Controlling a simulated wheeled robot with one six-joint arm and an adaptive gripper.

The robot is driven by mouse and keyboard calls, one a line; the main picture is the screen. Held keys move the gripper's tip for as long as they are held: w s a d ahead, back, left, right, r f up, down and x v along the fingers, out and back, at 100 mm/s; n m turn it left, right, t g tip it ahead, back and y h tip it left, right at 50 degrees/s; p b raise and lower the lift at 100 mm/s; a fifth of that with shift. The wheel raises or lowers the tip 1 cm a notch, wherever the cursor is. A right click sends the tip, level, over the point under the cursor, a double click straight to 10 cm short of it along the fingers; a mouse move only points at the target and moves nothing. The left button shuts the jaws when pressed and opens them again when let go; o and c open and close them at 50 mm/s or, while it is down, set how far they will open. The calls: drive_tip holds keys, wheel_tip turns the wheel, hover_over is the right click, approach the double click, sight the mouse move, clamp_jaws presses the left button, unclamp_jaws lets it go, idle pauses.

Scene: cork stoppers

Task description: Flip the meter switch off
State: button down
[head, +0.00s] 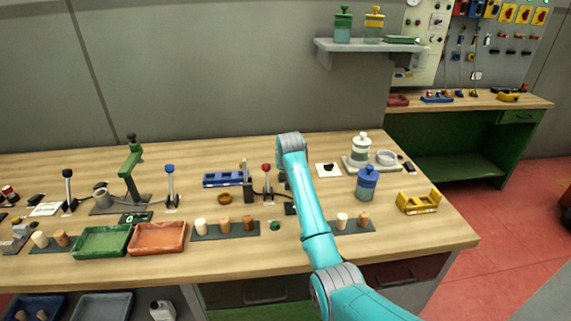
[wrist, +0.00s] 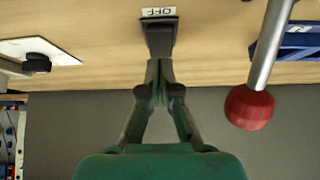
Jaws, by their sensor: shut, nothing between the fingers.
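A small dark switch (wrist: 159,38) with a white "OFF" label (wrist: 158,12) beside it is on the wooden table, at the top middle of the wrist view. The label reads upside down there. My gripper (wrist: 158,66) is shut and empty, with its fingertips at the near edge of the switch. I cannot tell whether they touch it or which way the switch is set. In the head view my arm hides the gripper and most of that spot. A small green display (head: 135,218) reading "0" stands at the left of the table.
A red-knobbed lever (wrist: 250,107) rises close to the right of my gripper in the wrist view, by a blue fixture (wrist: 300,38). A white plate with a black knob (wrist: 37,62) lies to the left. A blue bottle (head: 367,183) stands right of my arm in the head view.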

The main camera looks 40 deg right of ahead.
drive_tip(key=v, duration=1)
drive_tip(key=shift+s+a+r, duration=0.1)
